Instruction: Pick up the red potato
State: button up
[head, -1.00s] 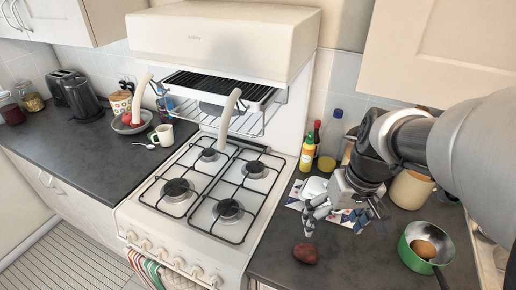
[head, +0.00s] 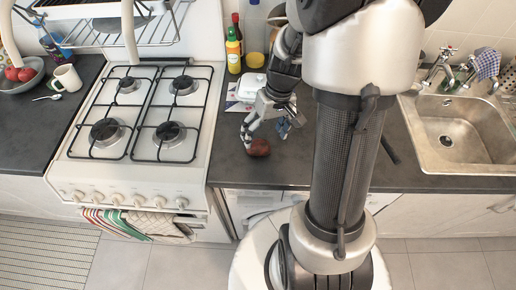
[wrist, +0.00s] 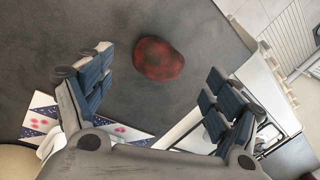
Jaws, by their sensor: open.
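The red potato (head: 259,147) lies on the dark counter just right of the stove, near the counter's front edge. In the wrist view the potato (wrist: 158,59) is dark red and sits beyond the fingertips, roughly midway between them. My gripper (head: 266,128) is above and beside the potato, close to it in the head view. In the wrist view my gripper (wrist: 155,75) has its two blue-padded fingers spread wide with nothing between them. I cannot tell the exact gap from fingertips to potato.
The gas stove (head: 141,115) stands left of the potato. Behind my gripper are a white butter dish (head: 252,84) on a patterned cloth, a yellow bottle (head: 233,50) and other bottles. A metal sink (head: 462,135) is at the right. My arm hides part of the counter.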

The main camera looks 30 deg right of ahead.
aim_at(260, 142)
jog(key=shift+w+a+f+b, duration=0.2)
jog(key=shift+f+b, duration=0.2)
jog(key=shift+f, duration=0.6)
jog(key=shift+w+a+f+b, duration=0.2)
jog(key=shift+f+b, duration=0.2)
jog(key=shift+f, duration=0.65)
jog(key=shift+w+a+f+b, duration=0.2)
jog(key=shift+f+b, duration=0.2)
jog(key=shift+f, duration=0.6)
jog(key=shift+r, duration=0.1)
jog(key=shift+c, duration=0.3)
jog(key=c, duration=1.1)
jog(key=shift+r, duration=0.1)
jog(key=shift+c, duration=0.2)
